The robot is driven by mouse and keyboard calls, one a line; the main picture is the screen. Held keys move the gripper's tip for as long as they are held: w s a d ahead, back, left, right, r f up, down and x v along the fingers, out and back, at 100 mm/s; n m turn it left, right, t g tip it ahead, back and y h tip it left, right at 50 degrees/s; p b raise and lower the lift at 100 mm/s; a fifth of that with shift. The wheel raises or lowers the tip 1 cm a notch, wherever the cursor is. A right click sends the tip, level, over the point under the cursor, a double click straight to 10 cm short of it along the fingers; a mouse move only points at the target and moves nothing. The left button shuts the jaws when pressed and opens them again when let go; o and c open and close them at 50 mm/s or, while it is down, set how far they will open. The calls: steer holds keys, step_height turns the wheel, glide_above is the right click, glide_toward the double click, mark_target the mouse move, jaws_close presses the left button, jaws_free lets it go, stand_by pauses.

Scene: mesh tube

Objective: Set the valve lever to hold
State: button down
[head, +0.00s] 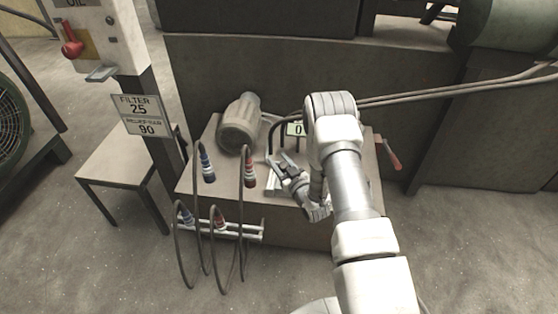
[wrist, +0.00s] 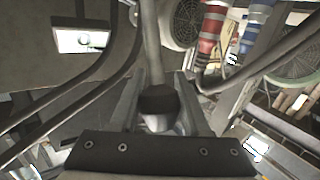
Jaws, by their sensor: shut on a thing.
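The valve lever shows in the wrist view as a grey rod (wrist: 151,45) with a dark knob (wrist: 158,99) at its near end. The knob sits between the two fingers of my gripper (wrist: 157,86), which is shut on it. In the head view my gripper (head: 279,166) is over the top of the brown box (head: 225,180), below a small "0" plate (head: 297,129). The lever is hard to make out there among dark upright parts. No hold mark is readable.
Hoses with blue (head: 207,165) and red (head: 250,174) couplings hang at the box's front left. A motor (head: 239,124) stands behind them. A red-handled lever (head: 391,155) sticks out at the right. A signpost and small table (head: 125,165) stand left.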

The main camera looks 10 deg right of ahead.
steer(key=shift+w+d+m+g, duration=0.3)
steer(key=shift+w+g, duration=0.15)
steer(key=shift+w, duration=0.45)
steer(key=shift+w+d+m+g, duration=0.3)
steer(key=shift+w+g, duration=0.2)
steer(key=shift+w, duration=0.35)
steer(key=shift+w+d+m+g, duration=0.25)
steer(key=shift+w+g, duration=0.2)
steer(key=shift+w, duration=0.45)
steer(key=c, duration=0.7)
jaws_free()
steer(key=o, duration=0.3)
steer(key=shift+r, duration=0.1)
